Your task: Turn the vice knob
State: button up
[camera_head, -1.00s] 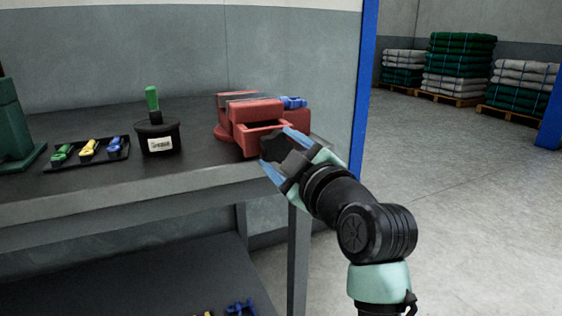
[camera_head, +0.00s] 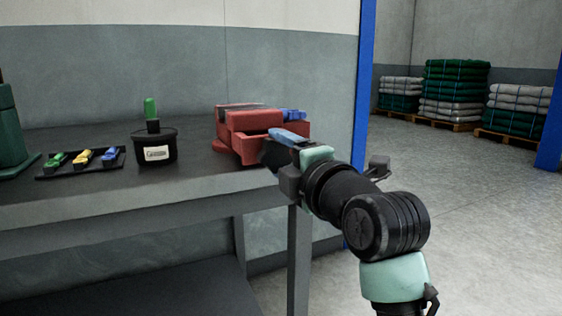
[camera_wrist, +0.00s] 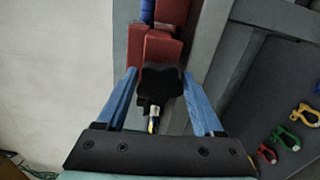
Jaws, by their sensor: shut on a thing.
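The red vice (camera_head: 250,120) stands at the right end of the grey workbench. It also shows in the wrist view (camera_wrist: 158,48). Its dark knob (camera_wrist: 160,84) faces my gripper and is mostly hidden in the head view. My gripper (camera_head: 278,148) reaches to the vice's front, at the bench edge. In the wrist view, my gripper's two blue fingers (camera_wrist: 159,80) lie on either side of the knob, shut on it.
A black pot with a green handle (camera_head: 155,145) and a tray (camera_head: 110,163) of green, yellow and blue shackles sit left of the vice. A blue post (camera_head: 362,80) stands behind right. Stacked nets on pallets (camera_head: 455,90) are farther back. The floor at right is clear.

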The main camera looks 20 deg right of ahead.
jog(key=shift+d+r+n, duration=0.15)
jog(key=shift+r+n, duration=0.05)
jog(key=shift+n, duration=0.2)
jog(key=o, duration=1.4)
jog(key=shift+f, duration=0.1)
jog(key=s+p, duration=0.2)
jog(key=s, duration=1.1)
jog(key=shift+d+f+p, duration=0.1)
jog(key=shift+d+p, duration=0.05)
jog(key=shift+p, duration=0.2)
